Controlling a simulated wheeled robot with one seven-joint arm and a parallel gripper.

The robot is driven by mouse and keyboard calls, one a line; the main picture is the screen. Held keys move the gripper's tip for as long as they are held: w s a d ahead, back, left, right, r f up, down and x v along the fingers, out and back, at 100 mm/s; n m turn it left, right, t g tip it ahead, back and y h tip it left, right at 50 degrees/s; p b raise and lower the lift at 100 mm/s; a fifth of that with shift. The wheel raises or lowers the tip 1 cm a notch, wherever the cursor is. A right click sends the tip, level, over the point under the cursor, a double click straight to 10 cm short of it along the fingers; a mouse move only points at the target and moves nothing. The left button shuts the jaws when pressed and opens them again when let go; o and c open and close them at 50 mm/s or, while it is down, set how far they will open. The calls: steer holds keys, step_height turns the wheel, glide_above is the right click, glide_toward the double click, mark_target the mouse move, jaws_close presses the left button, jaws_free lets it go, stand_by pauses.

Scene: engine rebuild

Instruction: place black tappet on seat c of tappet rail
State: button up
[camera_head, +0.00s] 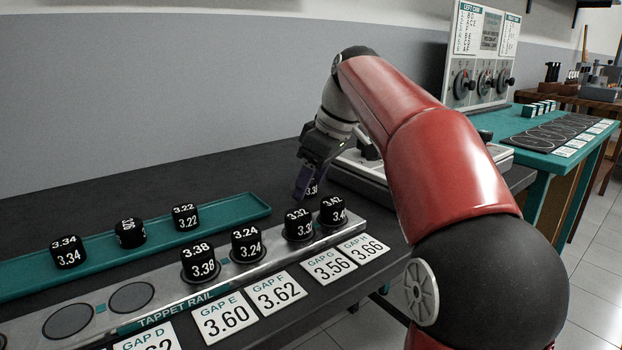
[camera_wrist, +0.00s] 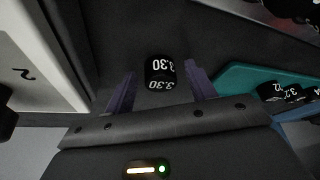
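A black tappet marked 3.30 (camera_head: 312,190) stands on the dark bench beyond the far end of the tappet rail. It also shows in the wrist view (camera_wrist: 160,72) between my fingers. My gripper (camera_head: 307,182) points down at it with fingers open, a gap showing on both sides. The tappet rail (camera_head: 178,310) is a grey bar at the front. Tappets sit by the labels gap E to gap H.
A teal tray (camera_head: 100,258) behind the rail holds three black tappets, 3.22 (camera_head: 185,217) and 3.34 (camera_head: 68,252) among them. A pale device (camera_head: 358,166) stands close to the right of my gripper. Open bench lies behind the tray.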

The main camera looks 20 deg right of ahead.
steer(key=shift+r, duration=0.1)
steer(key=shift+r, duration=0.25)
steer(key=p+v, duration=0.2)
steer(key=v, duration=0.8)
steer(key=shift+r+p, duration=0.3)
steer(key=shift+p, duration=0.05)
steer(key=shift+o, duration=0.6)
steer(key=shift+s+d+r, duration=0.2)
steer(key=shift+s+r, duration=0.05)
steer(key=shift+r, duration=0.1)
steer(key=a+f+m+h, duration=0.1)
steer(key=m, duration=0.1)
steer(key=a+f+m+b, duration=0.1)
steer(key=f+m, duration=0.1)
steer(key=a+f+m+t+h+b, duration=0.1)
steer(key=m, duration=0.2)
steer(key=shift+w+a+f+h, duration=0.15)
steer(key=shift+a+f+h, duration=0.15)
steer(key=shift+a, duration=0.05)
steer(key=b+x, duration=0.1)
steer(key=x, duration=0.5)
steer(key=shift+w+d+f+b, duration=0.2)
steer(key=shift+w+f+b, duration=0.05)
steer(key=shift+w+b, duration=0.15)
